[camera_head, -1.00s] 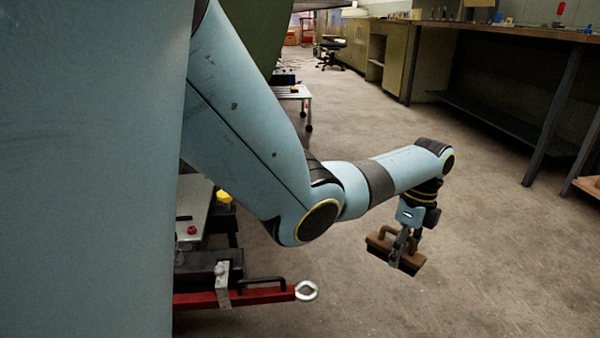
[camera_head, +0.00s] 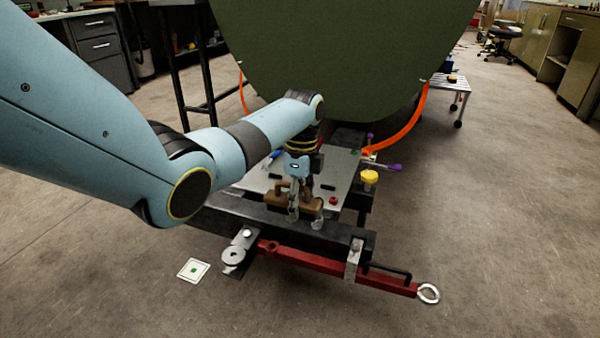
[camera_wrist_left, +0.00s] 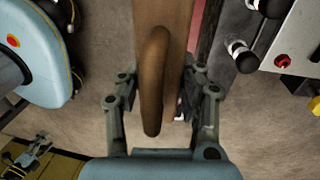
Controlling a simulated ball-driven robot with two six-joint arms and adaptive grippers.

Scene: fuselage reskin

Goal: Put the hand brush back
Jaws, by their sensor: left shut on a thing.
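My left gripper (camera_head: 306,208) is shut on the hand brush (camera_head: 286,201), a brown wooden block with a curved handle. In the head view the brush overlaps the near black beam of the low cart (camera_head: 340,165); a gap in height or depth is hard to judge. In the left wrist view the brush (camera_wrist_left: 182,25) and its arched handle lie between the two fingers of the left gripper (camera_wrist_left: 160,108), with floor on both sides and the cart to the right. A small shape that looks like my right gripper (camera_wrist_left: 38,146) shows at the lower left there.
The cart carries a yellow knob (camera_head: 370,176), a red button and a purple-handled tool (camera_head: 394,167). A red bar (camera_head: 330,269) with a ring end runs along its near side. A large green curved panel (camera_head: 345,45) hangs behind. A white marker card (camera_head: 193,269) lies on the floor.

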